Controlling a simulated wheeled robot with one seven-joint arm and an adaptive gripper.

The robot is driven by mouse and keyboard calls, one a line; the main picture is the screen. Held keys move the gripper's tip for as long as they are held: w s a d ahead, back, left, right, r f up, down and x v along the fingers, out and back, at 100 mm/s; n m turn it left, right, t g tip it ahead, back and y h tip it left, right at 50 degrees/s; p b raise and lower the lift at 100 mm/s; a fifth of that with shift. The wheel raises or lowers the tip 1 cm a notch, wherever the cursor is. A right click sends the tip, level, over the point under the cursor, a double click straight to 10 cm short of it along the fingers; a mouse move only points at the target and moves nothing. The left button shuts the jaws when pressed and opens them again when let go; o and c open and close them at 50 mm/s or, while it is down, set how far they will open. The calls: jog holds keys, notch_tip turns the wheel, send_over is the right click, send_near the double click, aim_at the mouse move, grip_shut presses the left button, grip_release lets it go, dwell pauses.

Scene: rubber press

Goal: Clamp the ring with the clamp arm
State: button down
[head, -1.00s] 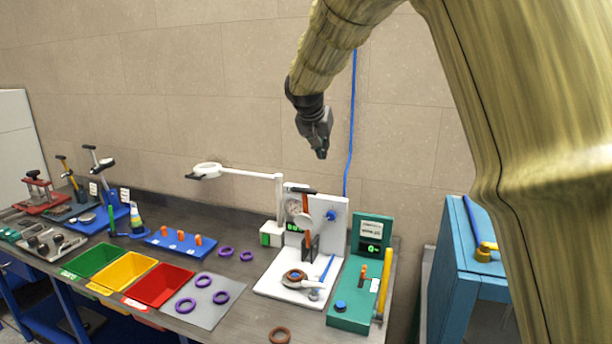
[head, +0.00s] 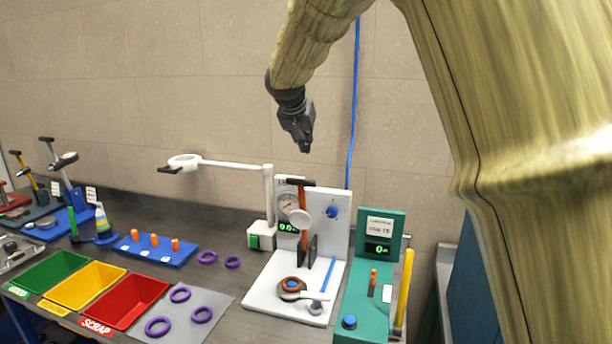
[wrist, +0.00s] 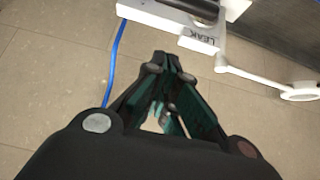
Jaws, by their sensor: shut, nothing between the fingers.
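My gripper (head: 304,148) is in the air above the station, shut and empty, pointing down. Its fingers also show in the wrist view (wrist: 165,62), together at the tips, with the white LEAK panel (wrist: 183,25) beyond.
A magnifier lamp (head: 235,166) reaches left from the station. A green tester (head: 367,290) with a yellow handle stands to the right. Purple rings lie on a grey mat (head: 222,301) and the bench. Green, yellow and red bins (head: 137,301) are at left. A blue hose (head: 352,120) hangs behind.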

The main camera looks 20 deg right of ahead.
notch_tip(320, 180, down, 9)
jog(key=w+d+p, duration=0.1)
jog(key=w+p, duration=0.1)
jog(key=p, duration=0.3)
jog(key=shift+d+r+p, duration=0.15)
jog(key=shift+d+p, duration=0.1)
jog(key=shift+p, duration=0.1)
dwell(0.7)
jog(key=shift+s, duration=0.1)
